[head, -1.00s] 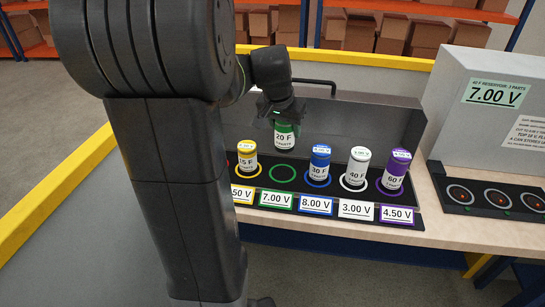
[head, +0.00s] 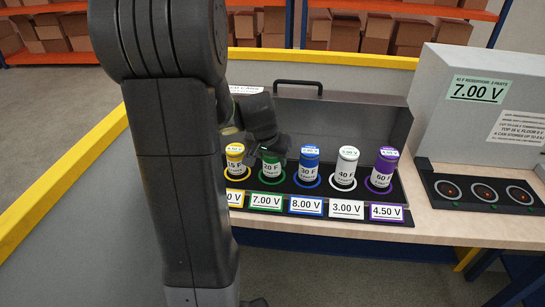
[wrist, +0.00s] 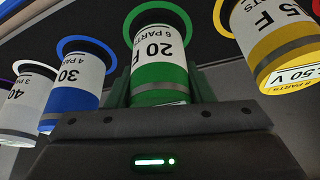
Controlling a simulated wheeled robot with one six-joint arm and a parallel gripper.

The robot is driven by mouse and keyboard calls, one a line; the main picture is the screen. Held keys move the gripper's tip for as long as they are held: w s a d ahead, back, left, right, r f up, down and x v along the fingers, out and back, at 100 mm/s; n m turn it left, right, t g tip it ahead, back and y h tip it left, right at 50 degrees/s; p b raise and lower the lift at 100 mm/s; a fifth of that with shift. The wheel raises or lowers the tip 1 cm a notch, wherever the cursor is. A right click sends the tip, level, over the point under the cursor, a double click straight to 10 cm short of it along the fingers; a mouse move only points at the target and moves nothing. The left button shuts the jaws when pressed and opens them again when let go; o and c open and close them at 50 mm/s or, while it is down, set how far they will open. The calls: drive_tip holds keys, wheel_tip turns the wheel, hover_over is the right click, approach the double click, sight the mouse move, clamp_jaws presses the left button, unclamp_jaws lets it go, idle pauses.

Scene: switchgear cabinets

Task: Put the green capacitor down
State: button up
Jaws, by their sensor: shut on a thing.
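The green capacitor (head: 271,173), labelled 20 F, stands upright at the green ring (head: 255,180) on the black tray, behind the 7.00 V label (head: 266,200). My gripper (head: 268,152) is above it and shut on its upper part. In the wrist view, upside down, the green capacitor (wrist: 158,68) sits between the fingers, its base within the green ring (wrist: 187,15). Whether the base fully touches the tray is hard to tell.
The yellow capacitor (head: 235,160) stands close on the left, the blue one (head: 309,168) on the right. Further right are the white (head: 346,168) and purple (head: 383,170) ones. The case lid (head: 350,120) rises behind. A grey box (head: 480,100) stands at the right.

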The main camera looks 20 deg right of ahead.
drive_tip(key=shift+f, duration=0.1)
drive_tip(key=shift+f, duration=0.15)
drive_tip(key=o, duration=1.2)
drive_tip(key=shift+r, duration=0.2)
drive_tip(key=shift+r, duration=0.15)
drive_tip(key=v, duration=1.1)
drive_tip(key=shift+s+r, duration=0.1)
drive_tip(key=shift+r, duration=0.3)
